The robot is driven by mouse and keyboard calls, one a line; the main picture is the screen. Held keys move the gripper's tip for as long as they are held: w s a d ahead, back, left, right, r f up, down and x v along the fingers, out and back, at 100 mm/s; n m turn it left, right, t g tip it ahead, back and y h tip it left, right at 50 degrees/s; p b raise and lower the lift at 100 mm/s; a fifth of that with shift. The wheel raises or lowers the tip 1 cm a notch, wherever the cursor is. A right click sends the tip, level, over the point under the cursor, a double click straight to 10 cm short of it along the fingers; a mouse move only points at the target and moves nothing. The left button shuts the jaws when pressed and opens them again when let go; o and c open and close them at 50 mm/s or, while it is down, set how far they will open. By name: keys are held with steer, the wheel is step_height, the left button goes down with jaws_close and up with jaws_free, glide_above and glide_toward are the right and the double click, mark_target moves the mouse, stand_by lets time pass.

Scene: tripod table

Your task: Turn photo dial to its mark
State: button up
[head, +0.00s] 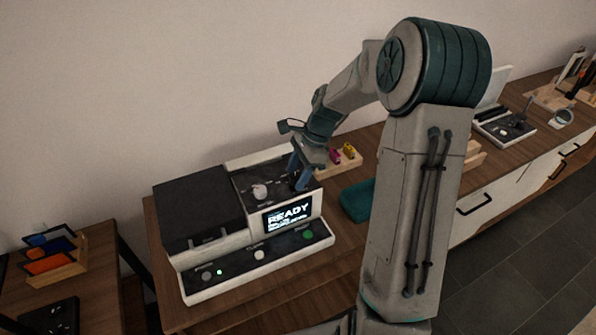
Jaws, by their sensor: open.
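A pale round dial (260,191) sits on the dark panel on top of the machine, left of my gripper. The print around it is too small to read, so I cannot tell which way it points or where a mark is. My gripper (299,180) points down over the right part of that panel, close to its surface. It is open, with no object seen between the fingers. It hides part of the panel behind and beneath it.
The front strip has several buttons, with a green light (219,272) at left. A wooden holder (345,162) with pink and yellow items stands behind right, a teal cloth-like item (357,200) to the right. A rack of coloured cards (50,262) is at far left.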

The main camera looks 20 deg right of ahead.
steer(key=shift+c, duration=0.3)
steer(key=c, duration=0.9)
steer(key=n, duration=0.1)
steer(key=n+g+p, duration=0.1)
steer(key=n, duration=0.1)
steer(key=shift+w+r+n+h, duration=0.1)
steer(key=shift+w+n+h, duration=0.05)
steer(key=shift+n+h, duration=0.15)
steer(key=shift+a+n+g+h+p, duration=0.1)
steer(key=shift+n+g+h+p, duration=0.25)
steer(key=shift+n, duration=0.65)
steer(key=shift+n+g+h+p, duration=0.1)
steer(key=shift+n+g, duration=0.35)
steer(key=shift+n, duration=0.55)
steer(key=shift+w, duration=0.1)
steer(key=o, duration=1)
steer(key=shift+c, duration=0.2)
